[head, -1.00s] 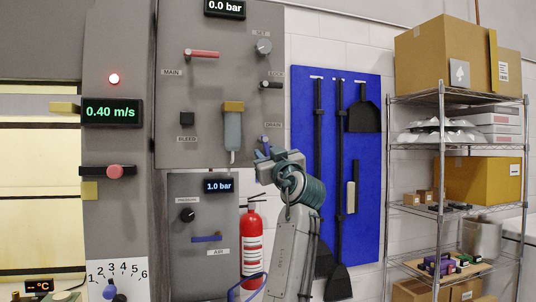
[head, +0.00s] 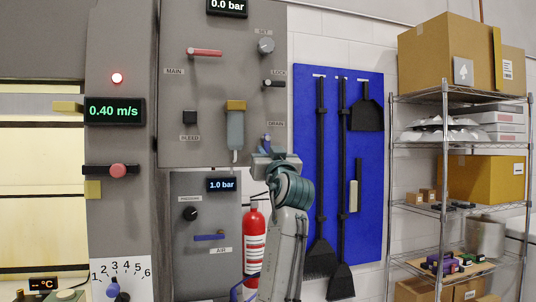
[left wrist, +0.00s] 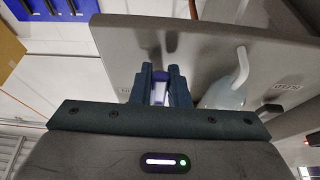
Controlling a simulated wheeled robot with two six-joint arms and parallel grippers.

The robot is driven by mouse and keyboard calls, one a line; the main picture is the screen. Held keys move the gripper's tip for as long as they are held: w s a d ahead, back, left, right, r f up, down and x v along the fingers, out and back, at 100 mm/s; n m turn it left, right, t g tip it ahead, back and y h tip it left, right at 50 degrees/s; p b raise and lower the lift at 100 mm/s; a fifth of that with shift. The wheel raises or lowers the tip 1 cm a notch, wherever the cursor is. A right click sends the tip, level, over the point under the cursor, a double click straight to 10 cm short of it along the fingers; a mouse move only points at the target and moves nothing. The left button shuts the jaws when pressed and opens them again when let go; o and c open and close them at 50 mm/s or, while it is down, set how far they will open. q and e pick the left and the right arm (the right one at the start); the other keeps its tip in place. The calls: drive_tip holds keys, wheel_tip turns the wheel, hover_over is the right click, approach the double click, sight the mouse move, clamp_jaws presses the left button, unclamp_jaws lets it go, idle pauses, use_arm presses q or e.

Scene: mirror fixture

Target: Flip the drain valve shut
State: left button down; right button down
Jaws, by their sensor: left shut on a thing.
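The drain valve's blue-purple lever (head: 266,140) is at the lower right of the upper grey panel, just below the DRAIN label (head: 276,124). My left gripper (head: 269,149) is at the lever, in front of the panel's lower edge, and partly hides it. In the left wrist view the two dark fingers (left wrist: 160,88) are shut on the purple and pale lever (left wrist: 159,92) between them. The valve's body and the lever's exact angle are hard to see behind the gripper. My right gripper is not in view.
On the same panel are the red MAIN lever (head: 205,52), the black LOCK lever (head: 274,83), the BLEED knob (head: 190,118) and a grey bottle (head: 235,130) left of the drain. The AIR panel (head: 190,265) and fire extinguisher (head: 254,235) are below.

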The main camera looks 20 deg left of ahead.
use_arm(q)
drive_tip(key=c, duration=1.4)
unclamp_jaws()
